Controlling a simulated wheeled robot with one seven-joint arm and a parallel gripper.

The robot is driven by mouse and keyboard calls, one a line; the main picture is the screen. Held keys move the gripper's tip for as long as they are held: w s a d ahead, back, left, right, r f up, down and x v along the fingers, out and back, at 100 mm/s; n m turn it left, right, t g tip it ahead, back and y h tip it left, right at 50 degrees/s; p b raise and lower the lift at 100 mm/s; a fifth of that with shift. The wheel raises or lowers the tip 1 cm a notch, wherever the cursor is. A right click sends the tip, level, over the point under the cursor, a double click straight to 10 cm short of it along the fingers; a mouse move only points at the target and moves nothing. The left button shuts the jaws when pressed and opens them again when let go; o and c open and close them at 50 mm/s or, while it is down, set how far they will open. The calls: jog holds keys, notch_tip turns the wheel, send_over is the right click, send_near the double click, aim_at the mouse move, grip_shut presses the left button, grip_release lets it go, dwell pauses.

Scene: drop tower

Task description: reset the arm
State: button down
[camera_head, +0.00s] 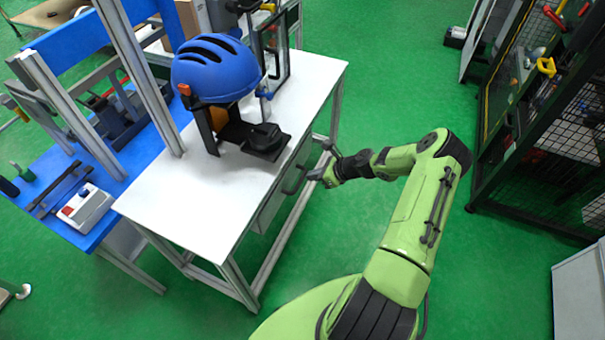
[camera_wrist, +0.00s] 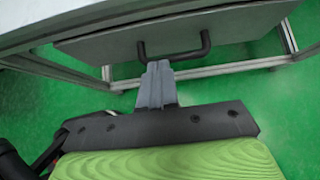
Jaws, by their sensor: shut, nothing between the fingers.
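My green arm reaches left toward the white table (camera_head: 190,200). My gripper (camera_head: 322,176) is in front of the drawer side of the table, below the level of its top. In the wrist view the two grey fingers of my gripper (camera_wrist: 157,70) are together, with nothing between them. Their tips overlap the dark drawer handle (camera_wrist: 190,54) in the picture. I cannot tell whether they touch it. The handle also shows in the head view (camera_head: 296,180), left of my gripper. The drawer (camera_wrist: 100,48) looks closed.
A blue helmet (camera_head: 215,68) sits on a black stand on the table. A blue bench (camera_head: 95,235) with a white button box (camera_head: 86,208) is at left. A black mesh rack (camera_head: 560,130) stands at right. Green floor (camera_head: 500,270) is clear between table and rack.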

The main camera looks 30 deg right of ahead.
jog(key=p+v, duration=0.1)
jog(key=v, duration=0.4)
jog(key=shift+a+r, duration=0.1)
jog(key=s+a+r+n+g+h+p, duration=0.1)
jog(key=s+a+r+n+g, duration=0.1)
jog(key=a+r+n, duration=0.45)
jog(key=s+a+r+n+g+h+p, duration=0.15)
jog(key=r+n, duration=0.25)
jog(key=r, duration=0.6)
jog(key=s+a+r+n+g+h+p, duration=0.1)
jog(key=s+a+r+n+h, duration=0.15)
jog(key=r+n, duration=0.45)
jog(key=s+a+r+n, duration=0.3)
jog(key=s+r, duration=0.2)
jog(key=s, duration=0.1)
jog(key=s+a+r+n+t+p, duration=0.1)
jog(key=s+a+r+n, duration=0.2)
jog(key=s+r, duration=0.3)
jog(key=s+a+r+n+t+h+p, duration=0.1)
jog(key=s+a+r+n, duration=0.1)
jog(key=s+r+n, duration=0.3)
jog(key=s, duration=0.3)
jog(key=shift+a+r, duration=0.2)
jog(key=shift+a, duration=0.2)
jog(key=shift+t, duration=0.25)
